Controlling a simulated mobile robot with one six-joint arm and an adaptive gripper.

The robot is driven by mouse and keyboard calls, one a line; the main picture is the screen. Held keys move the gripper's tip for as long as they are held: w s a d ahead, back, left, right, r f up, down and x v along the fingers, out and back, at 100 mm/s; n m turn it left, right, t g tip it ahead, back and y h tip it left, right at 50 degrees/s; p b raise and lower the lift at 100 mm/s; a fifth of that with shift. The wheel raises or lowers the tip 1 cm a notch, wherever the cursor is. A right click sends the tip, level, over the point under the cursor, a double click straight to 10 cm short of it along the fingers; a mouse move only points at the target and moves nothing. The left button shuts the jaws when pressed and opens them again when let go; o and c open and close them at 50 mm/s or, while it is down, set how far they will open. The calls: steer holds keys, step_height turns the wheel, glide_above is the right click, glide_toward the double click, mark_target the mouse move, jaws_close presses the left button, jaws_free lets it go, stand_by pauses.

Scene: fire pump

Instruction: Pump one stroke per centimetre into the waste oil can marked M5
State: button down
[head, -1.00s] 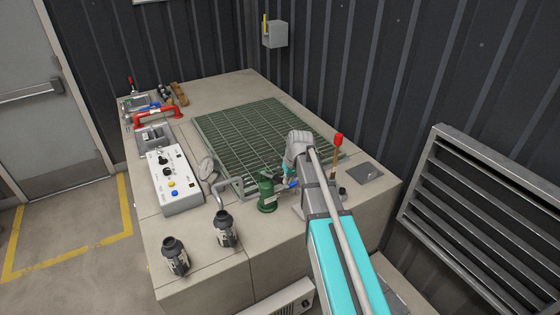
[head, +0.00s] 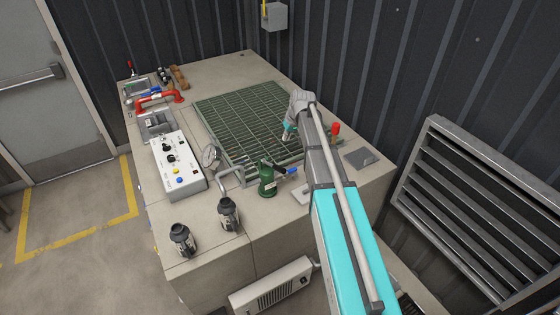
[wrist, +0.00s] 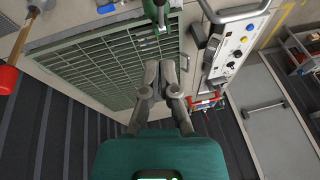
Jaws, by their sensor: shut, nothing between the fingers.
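A green hand pump (head: 267,182) with a blue-ended lever (head: 291,171) stands at the front edge of the bench; the pump also shows at the top of the wrist view (wrist: 155,10). Two dark cans, a left can (head: 182,240) and a right can (head: 229,214), stand at the front left of the bench. Their pale labels are too small to read, so I cannot tell which is M5. My gripper (head: 287,135) is over the green grating, behind the pump and apart from it. In the wrist view its fingers (wrist: 160,68) are together, with nothing held.
A white control box (head: 178,166), a round gauge (head: 211,156) and a bent grey pipe (head: 231,174) are left of the pump. A red-tipped lever (head: 335,130) stands right of my arm. The green grating (head: 240,110) fills the bench's middle. A louvred panel (head: 480,200) is at the right.

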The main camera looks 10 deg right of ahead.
steer(key=shift+f, duration=0.1)
steer(key=b, duration=1)
glide_above(278, 166)
steer(key=w+d, duration=0.1)
steer(key=w, duration=0.1)
step_height(278, 166, down, 10)
steer(key=shift+s+f+b, duration=1.2)
steer(key=shift+f+b, duration=0.2)
steer(key=shift+b, duration=0.05)
steer(key=shift+s+f, duration=0.1)
steer(key=shift+f, duration=0.05)
